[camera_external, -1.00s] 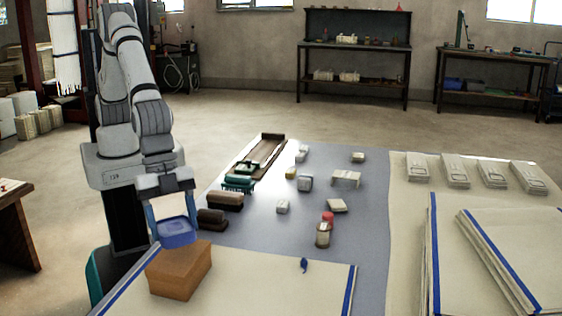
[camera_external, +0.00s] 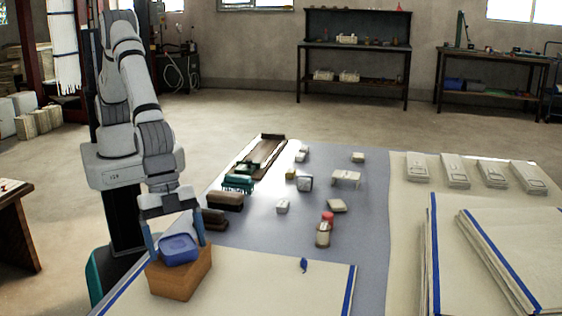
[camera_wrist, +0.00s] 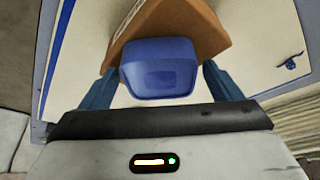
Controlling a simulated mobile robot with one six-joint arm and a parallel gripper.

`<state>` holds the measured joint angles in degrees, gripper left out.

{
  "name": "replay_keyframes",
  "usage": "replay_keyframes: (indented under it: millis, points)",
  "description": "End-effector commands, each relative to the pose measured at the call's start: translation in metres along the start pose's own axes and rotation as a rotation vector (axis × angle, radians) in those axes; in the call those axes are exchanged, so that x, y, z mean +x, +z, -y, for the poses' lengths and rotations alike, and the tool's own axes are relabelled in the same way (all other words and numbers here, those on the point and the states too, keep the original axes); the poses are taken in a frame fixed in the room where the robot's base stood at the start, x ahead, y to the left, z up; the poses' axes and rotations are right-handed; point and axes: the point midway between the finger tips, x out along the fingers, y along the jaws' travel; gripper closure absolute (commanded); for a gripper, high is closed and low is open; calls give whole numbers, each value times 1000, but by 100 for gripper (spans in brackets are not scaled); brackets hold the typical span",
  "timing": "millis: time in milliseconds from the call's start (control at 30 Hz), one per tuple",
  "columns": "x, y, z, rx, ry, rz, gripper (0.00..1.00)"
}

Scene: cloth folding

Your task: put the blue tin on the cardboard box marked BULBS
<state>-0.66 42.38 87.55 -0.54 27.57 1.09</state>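The blue tin (camera_external: 179,248) sits on top of the brown cardboard box (camera_external: 181,283) in the external view, within the box's upper face as far as I can see. No BULBS lettering is readable. In the wrist view the tin (camera_wrist: 160,68) covers part of the box (camera_wrist: 195,22). My gripper (camera_external: 178,245) is low over the box, with one blue finger on each side of the tin. The fingers stand wider than the tin, with small gaps beside it, so the gripper looks open around it.
The box stands on a cream cloth with blue edge stripes (camera_external: 285,283). Dark brown blocks (camera_external: 225,201) lie behind it. A small bottle with a red cap (camera_external: 323,234) and a small blue item (camera_external: 304,265) are to the right. Folded cloth stacks (camera_external: 505,262) fill the far right.

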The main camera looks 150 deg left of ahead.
Motion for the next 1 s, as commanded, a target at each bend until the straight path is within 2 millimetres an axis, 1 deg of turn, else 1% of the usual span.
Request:
replay_keyframes:
  millis: [233, 367, 467, 700, 800, 900, 1000]
  points:
    - [-1, -1, 0, 0, 0, 0, 15]
    - [-11, -2, 0, 0, 0, -3, 15]
    - [-28, -3, 0, 0, 0, -5, 15]
    - [-82, -2, 0, 0, 0, -4, 15]
    - [-100, -2, 0, 0, 0, -4, 15]
    - [-112, -2, 0, 0, 0, -3, 15]
    - [-120, -1, 0, 0, 0, 0, 15]
